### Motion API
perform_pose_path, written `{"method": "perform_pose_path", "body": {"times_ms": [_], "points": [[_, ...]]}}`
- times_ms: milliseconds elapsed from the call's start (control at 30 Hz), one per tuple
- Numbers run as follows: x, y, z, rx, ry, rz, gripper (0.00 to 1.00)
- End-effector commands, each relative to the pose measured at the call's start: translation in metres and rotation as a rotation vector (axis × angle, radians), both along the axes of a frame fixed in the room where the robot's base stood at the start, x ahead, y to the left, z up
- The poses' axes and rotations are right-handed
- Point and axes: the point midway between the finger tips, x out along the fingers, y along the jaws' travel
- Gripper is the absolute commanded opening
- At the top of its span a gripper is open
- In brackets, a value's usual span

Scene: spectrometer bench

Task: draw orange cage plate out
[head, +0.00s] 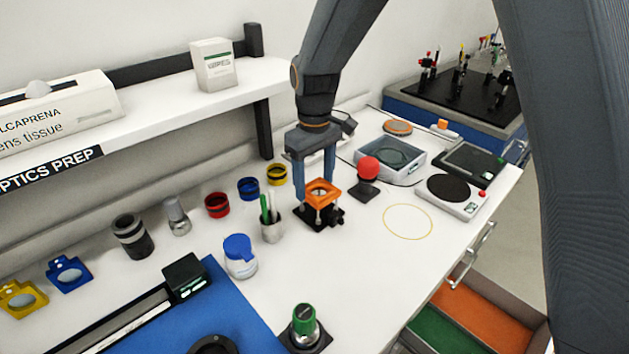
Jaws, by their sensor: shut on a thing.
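The orange cage plate (322,192) is a square orange frame with a round opening. It sits level on thin rods above a black base (320,217) on the white bench. My gripper (314,190) reaches down from above and is shut on the orange cage plate. One finger shows at the plate's left side and the other shows behind it. The exact contact is partly hidden by the plate.
A cup with green and white sticks (271,226) stands close left of the base. A red ball on a black block (368,174) is close right. A thin yellow ring outline (408,221) marks bare bench at right. An open drawer (470,318) lies below the front edge.

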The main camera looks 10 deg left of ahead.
Motion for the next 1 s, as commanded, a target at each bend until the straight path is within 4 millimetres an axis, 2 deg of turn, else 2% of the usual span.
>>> {"method": "perform_pose_path", "body": {"times_ms": [367,800,1000], "points": [[0.0,0.0,0.001,0.0,0.0,0.0,0.37],[0.0,0.0,0.014,0.0,0.0,0.0,0.37],[0.0,0.0,0.015,0.0,0.0,0.0,0.37]]}}
